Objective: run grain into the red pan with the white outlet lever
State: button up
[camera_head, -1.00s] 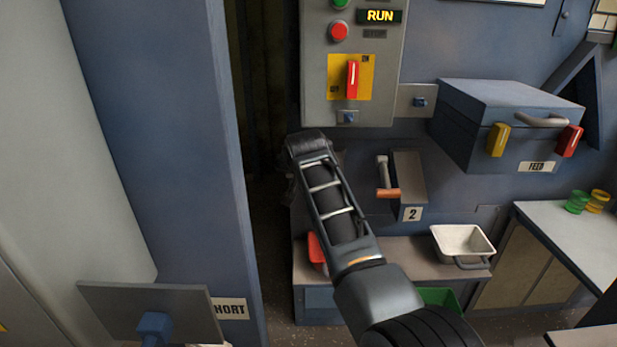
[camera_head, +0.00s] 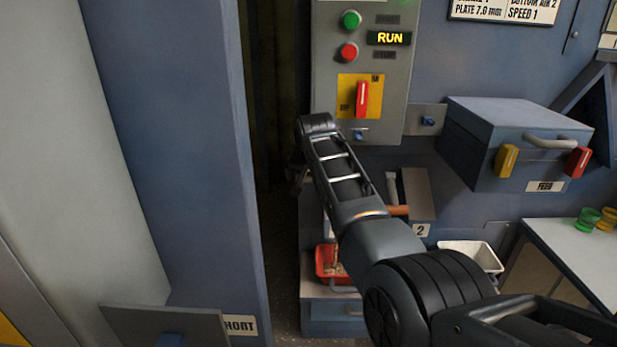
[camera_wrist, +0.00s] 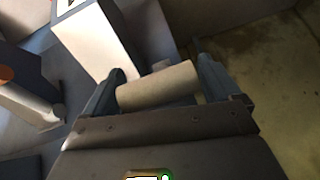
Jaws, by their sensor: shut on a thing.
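In the wrist view my gripper (camera_wrist: 160,70) is shut on a pale cylindrical grip, the white outlet lever (camera_wrist: 158,88), which lies crosswise between the two fingers. In the head view my forearm hides the lever, and the gripper is only a dark shape at the forearm's left edge. The red pan (camera_head: 321,265) stands on the low ledge below, partly behind my arm. Something tan or brown, like grain, shows inside it. A pale chute-like box (camera_wrist: 95,40) is beside the lever in the wrist view.
An outlet marked 2 (camera_head: 421,231) with an orange-handled lever (camera_head: 398,210) is right of my arm, above a white pan (camera_head: 472,254). The panel (camera_head: 325,80) above reads RUN. The FEED box (camera_head: 520,130) juts out at right. A blue column (camera_head: 195,150) stands at left.

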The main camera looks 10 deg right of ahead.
jog(key=o, duration=1.2)
jog(key=shift+f, duration=0.1)
jog(key=v, duration=0.8)
jog(key=shift+w, duration=0.1)
jog(key=shift+c, duration=0.4)
